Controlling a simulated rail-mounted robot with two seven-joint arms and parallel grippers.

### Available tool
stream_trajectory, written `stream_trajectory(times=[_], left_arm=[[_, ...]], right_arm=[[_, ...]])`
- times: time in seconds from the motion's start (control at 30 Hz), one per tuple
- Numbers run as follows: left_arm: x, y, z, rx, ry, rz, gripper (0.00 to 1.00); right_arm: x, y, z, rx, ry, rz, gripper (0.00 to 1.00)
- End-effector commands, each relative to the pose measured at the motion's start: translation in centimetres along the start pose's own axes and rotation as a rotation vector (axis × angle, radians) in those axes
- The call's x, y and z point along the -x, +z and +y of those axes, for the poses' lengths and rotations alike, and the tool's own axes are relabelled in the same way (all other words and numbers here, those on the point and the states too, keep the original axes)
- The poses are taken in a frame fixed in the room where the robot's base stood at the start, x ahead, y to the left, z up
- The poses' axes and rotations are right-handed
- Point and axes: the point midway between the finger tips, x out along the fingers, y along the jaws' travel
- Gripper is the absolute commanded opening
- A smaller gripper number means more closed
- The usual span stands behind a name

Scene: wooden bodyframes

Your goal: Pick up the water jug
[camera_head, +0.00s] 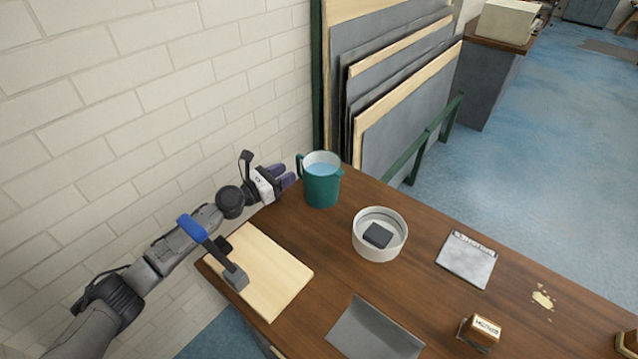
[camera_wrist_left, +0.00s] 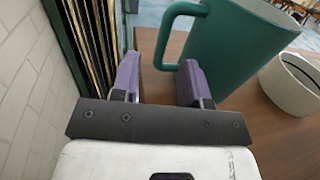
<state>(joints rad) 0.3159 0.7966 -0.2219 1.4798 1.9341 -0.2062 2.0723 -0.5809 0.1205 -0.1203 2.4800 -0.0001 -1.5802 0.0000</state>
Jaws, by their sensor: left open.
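The water jug (camera_head: 322,187) is a teal mug-shaped vessel with pale blue water inside. It stands upright at the far left corner of the wooden table, with its handle on the left side. My left gripper (camera_head: 285,177) is just left of the jug, level with it, and points toward it. In the left wrist view, the left gripper (camera_wrist_left: 158,80) is open with its two purple fingers apart. The jug (camera_wrist_left: 235,45) is ahead and to the right, its handle in front of the right finger. I cannot tell whether that finger touches the handle. My right gripper is out of view.
A white round bowl (camera_head: 380,245) holding a dark block stands right of the jug. A wooden board (camera_head: 262,270), a grey sheet (camera_head: 373,332), a notepad (camera_head: 466,260) and a stamp (camera_head: 481,331) lie on the table (camera_head: 420,220). Stacked panels (camera_head: 410,100) lean behind; the brick wall (camera_head: 150,120) is at left.

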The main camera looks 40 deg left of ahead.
Motion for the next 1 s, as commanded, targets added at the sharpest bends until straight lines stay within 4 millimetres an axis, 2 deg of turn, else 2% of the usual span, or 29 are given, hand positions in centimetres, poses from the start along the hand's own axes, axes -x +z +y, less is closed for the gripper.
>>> stream_trajectory(times=[0.4, 0.8, 1.0], left_arm=[[-4.3, 0.1, -0.2, 0.0, 0.0, -0.002, 0.41], [-5.1, 0.2, -0.2, -0.001, -0.001, 0.0, 0.41], [-5.0, 0.2, -0.2, 0.0, -0.001, 0.0, 0.24]], right_arm=[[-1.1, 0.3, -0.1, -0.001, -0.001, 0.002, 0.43], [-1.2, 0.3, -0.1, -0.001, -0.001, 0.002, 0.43], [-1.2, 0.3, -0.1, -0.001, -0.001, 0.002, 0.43]])
